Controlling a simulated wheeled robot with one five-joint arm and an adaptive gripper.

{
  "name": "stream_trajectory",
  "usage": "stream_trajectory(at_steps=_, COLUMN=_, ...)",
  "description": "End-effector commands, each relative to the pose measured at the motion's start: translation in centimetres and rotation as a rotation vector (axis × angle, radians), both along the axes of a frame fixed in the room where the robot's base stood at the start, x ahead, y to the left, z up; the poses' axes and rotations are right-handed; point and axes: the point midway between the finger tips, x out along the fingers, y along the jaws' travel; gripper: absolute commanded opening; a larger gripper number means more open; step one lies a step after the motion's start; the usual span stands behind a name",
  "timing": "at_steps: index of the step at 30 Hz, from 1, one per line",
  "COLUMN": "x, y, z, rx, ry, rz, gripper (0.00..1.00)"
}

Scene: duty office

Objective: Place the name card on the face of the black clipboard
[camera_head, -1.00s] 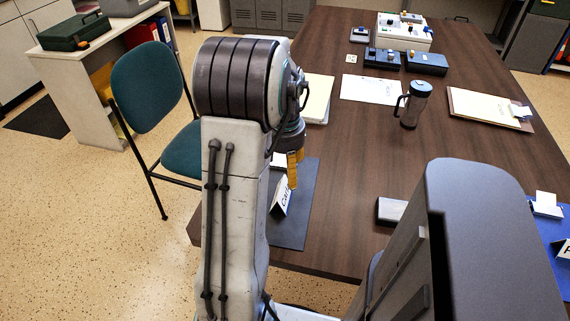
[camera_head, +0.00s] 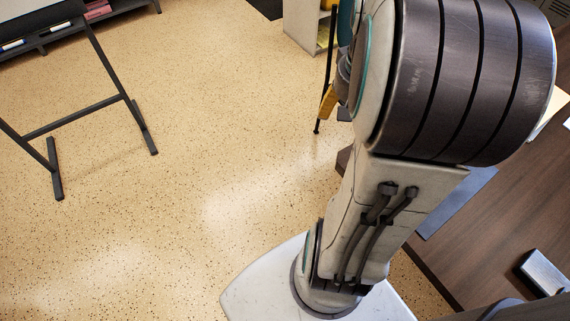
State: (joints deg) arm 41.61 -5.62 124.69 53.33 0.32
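Neither the name card nor the black clipboard can be made out in the head view. My gripper (camera_head: 328,103) is mostly hidden behind my arm; only a yellow finger part shows, over the floor left of the desk. I cannot see whether it is open or shut, or whether anything is in it.
The brown desk (camera_head: 490,238) is at the right, with part of a blue mat (camera_head: 455,203) and a small dark-sided block with a pale top (camera_head: 545,272) on it. A dark metal stand (camera_head: 80,115) is at the left. The speckled floor (camera_head: 200,200) between is clear.

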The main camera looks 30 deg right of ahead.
Motion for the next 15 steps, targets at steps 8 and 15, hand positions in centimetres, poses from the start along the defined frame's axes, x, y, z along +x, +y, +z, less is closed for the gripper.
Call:
stream_trajectory(at_steps=8, x=0.2, y=11.6, z=0.7, rx=-0.036, ry=-0.060, rz=0.413, gripper=0.77)
stream_trajectory(at_steps=15, x=-1.8, y=16.8, z=0.4, rx=-0.045, ry=-0.100, rz=0.642, gripper=0.77)
